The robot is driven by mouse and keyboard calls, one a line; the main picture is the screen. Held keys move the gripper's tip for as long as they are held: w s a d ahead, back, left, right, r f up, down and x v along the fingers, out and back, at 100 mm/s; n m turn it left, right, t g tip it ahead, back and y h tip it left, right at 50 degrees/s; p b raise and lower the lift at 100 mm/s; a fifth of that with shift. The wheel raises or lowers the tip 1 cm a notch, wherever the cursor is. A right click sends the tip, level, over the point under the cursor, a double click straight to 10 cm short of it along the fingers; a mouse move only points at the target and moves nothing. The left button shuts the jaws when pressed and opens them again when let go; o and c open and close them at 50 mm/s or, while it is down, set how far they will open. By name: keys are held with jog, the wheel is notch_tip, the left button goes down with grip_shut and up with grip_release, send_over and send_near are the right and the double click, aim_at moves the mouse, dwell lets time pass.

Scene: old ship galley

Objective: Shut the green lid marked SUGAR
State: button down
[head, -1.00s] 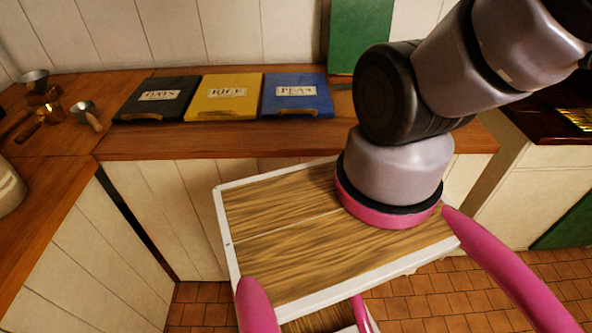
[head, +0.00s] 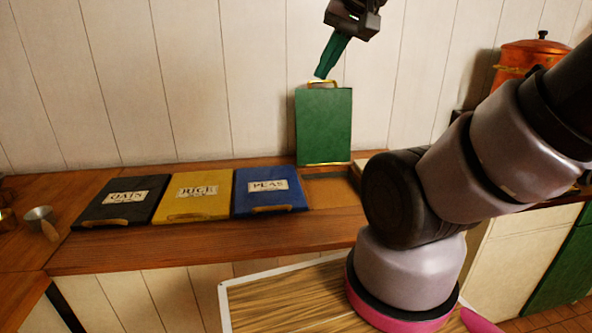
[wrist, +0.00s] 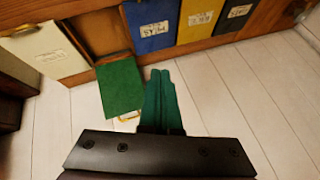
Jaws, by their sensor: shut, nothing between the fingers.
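The green lid (head: 323,128) stands upright, open, at the back of its counter opening, against the pale plank wall. Its plain face shows; no SUGAR label is visible. A brass handle (head: 322,84) is on its top edge. The open compartment (head: 332,191) lies in front of it. My gripper (head: 319,75) has green fingers, shut and empty, pointing down just above the handle in the head view. In the wrist view the lid (wrist: 120,88) is left of my gripper (wrist: 160,72), with a gap between them. Whether the fingers touch the handle cannot be told.
Shut lids lie in a row left of the opening: dark (head: 122,199), yellow (head: 195,194) and blue (head: 268,190). A pale lid (wrist: 45,48) lies on its other side. A small metal scoop (head: 41,219) is at the left. An orange pot (head: 530,58) stands back right.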

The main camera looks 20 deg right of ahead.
jog(key=w+d+r, duration=0.2)
jog(key=w+r, duration=0.1)
jog(key=w, duration=0.5)
jog(key=w+d+r+n+g+h, duration=0.1)
jog(key=w+d+r, duration=0.2)
jog(key=w, duration=0.4)
jog(key=w+d+r, duration=0.2)
jog(key=w, duration=0.6)
jog(key=w+d+f+g+h, duration=0.15)
jog(key=w+d, duration=0.45)
jog(key=w, duration=0.6)
jog(key=w+d+f+n, duration=0.1)
jog(key=w+d+f, duration=0.5)
jog(key=w, duration=0.4)
jog(key=x, duration=1)
jog(key=shift+d, duration=0.3)
jog(key=shift+s, duration=0.1)
